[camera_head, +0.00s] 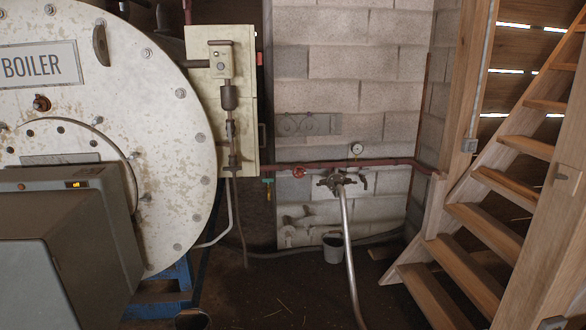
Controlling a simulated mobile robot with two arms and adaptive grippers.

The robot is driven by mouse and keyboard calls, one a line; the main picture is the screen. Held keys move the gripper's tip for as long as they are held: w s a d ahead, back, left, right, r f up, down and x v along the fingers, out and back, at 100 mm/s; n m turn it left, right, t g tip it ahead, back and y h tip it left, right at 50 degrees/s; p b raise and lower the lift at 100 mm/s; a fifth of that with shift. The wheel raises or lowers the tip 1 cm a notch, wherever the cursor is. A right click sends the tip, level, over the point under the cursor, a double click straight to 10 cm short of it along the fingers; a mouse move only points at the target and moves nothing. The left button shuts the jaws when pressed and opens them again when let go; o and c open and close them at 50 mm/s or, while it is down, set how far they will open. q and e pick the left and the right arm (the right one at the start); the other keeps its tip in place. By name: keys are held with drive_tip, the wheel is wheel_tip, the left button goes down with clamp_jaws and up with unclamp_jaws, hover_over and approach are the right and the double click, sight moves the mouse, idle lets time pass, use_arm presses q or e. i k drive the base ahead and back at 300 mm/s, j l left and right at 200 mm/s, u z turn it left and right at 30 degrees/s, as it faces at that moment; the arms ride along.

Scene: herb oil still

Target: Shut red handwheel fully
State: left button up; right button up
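A small red handwheel (298,172) sits on the red pipe (320,164) that runs along the block wall, just left of a dark metal valve fitting (337,181). It is small and far off, so I cannot tell how far it is turned. Neither of my grippers shows in this view, and nothing is seen touching the handwheel.
The boiler (180,150) fills the left, with a grey box (60,250) before it. A bucket (333,248) stands below the pipe. Wooden stairs (485,235) rise at right. Dark floor lies between.

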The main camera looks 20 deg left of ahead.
sight(299, 172)
drive_tip(key=i+j, duration=0.25)
drive_tip(key=i, duration=0.2)
drive_tip(key=i+j+u, duration=0.1)
drive_tip(key=i+j, duration=0.15)
drive_tip(key=i, duration=0.2)
drive_tip(key=i+j+u, duration=0.1)
drive_tip(key=i, duration=0.35)
drive_tip(key=i+j, duration=0.3)
drive_tip(key=i, duration=0.2)
